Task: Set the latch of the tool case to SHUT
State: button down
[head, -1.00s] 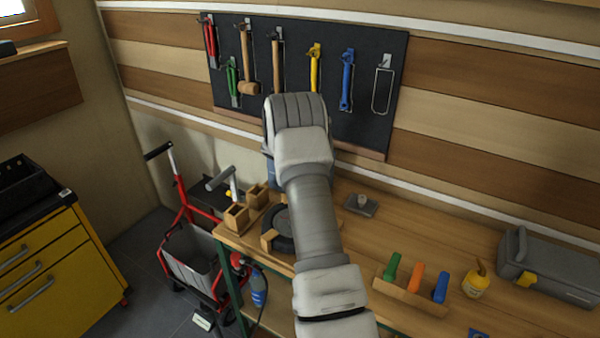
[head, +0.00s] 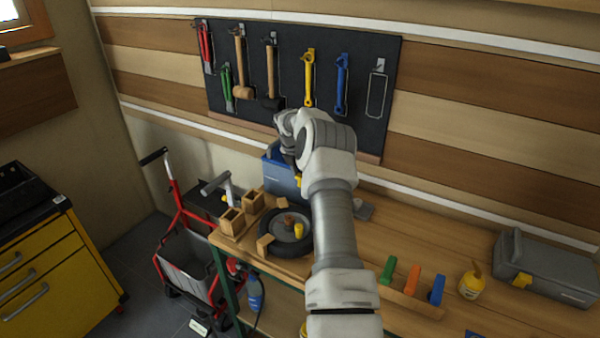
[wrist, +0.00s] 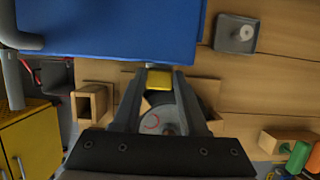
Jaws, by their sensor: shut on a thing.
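A blue tool case (head: 283,182) stands on the workbench against the wall, partly hidden by my arm in the head view. Its broad blue face (wrist: 120,28) fills the upper left of the wrist view. A yellow latch (wrist: 160,88) sits at the edge of this case, and a bit of it shows in the head view (head: 298,181). My gripper (wrist: 157,76) is shut on the latch, one finger on each side. I cannot read the latch's setting.
A wheel (head: 287,230) and wooden blocks (head: 232,220) lie in front of the case. A small grey block (head: 364,211) is to its right. A grey case (head: 548,268), yellow bottle (head: 471,284) and coloured-handle rack (head: 410,300) stand farther right. Tools hang above.

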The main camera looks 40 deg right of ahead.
jog(key=shift+r, duration=0.1)
jog(key=shift+c, duration=2.2)
grip_release()
jog(key=b+v, duration=0.2)
jog(key=v, duration=1.5)
jog(key=shift+r+b, duration=0.2)
jog(key=shift+b, duration=0.2)
jog(key=shift+s, duration=0.1)
